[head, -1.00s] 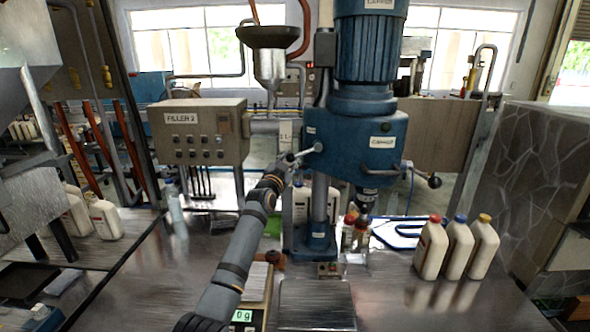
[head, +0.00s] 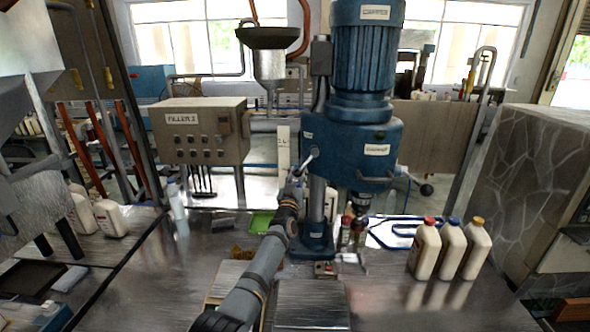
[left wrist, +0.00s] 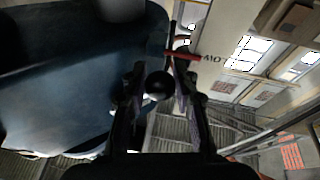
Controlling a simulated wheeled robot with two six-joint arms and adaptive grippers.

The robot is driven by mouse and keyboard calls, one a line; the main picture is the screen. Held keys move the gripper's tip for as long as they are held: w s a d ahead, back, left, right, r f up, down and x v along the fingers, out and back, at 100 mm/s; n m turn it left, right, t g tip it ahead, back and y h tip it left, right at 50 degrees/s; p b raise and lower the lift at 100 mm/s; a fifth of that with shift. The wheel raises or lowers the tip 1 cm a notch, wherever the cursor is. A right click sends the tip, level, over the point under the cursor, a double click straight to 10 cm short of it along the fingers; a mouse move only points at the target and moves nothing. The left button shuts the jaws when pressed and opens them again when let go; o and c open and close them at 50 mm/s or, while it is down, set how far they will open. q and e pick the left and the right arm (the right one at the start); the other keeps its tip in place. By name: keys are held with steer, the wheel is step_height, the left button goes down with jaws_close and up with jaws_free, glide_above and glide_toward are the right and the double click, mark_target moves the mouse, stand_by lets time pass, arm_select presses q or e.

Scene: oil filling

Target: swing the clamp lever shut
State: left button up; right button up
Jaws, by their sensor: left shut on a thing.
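The clamp lever (head: 311,156) is a short pale metal rod on the left side of the blue capper head (head: 340,150). It points down and left in the head view. My left gripper (head: 299,172) is at the lever's outer end, with my arm reaching up from the bottom. In the left wrist view a round black knob (left wrist: 159,86) sits between the two fingers of my left gripper (left wrist: 158,76), which are shut on it. The capper's blue body (left wrist: 75,75) fills the left of that view. My right gripper is not in view.
Three white bottles (head: 451,250) with coloured caps stand on the steel table to the right. A second handle (head: 405,183) juts from the capper's right side. The table's front right is clear.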

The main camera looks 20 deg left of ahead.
arm_select(q)
steer(key=shift+w+d+f+n+y, duration=0.2)
steer(key=shift+d+n+y, duration=0.25)
steer(key=shift+n, duration=0.35)
steer(key=o, duration=0.8)
steer(key=shift+d, duration=0.1)
steer(key=shift+c, duration=0.2)
steer(key=shift+s, duration=0.1)
steer(key=shift+s+f, duration=0.35)
steer(key=shift+s, duration=0.05)
steer(key=v, duration=1.1)
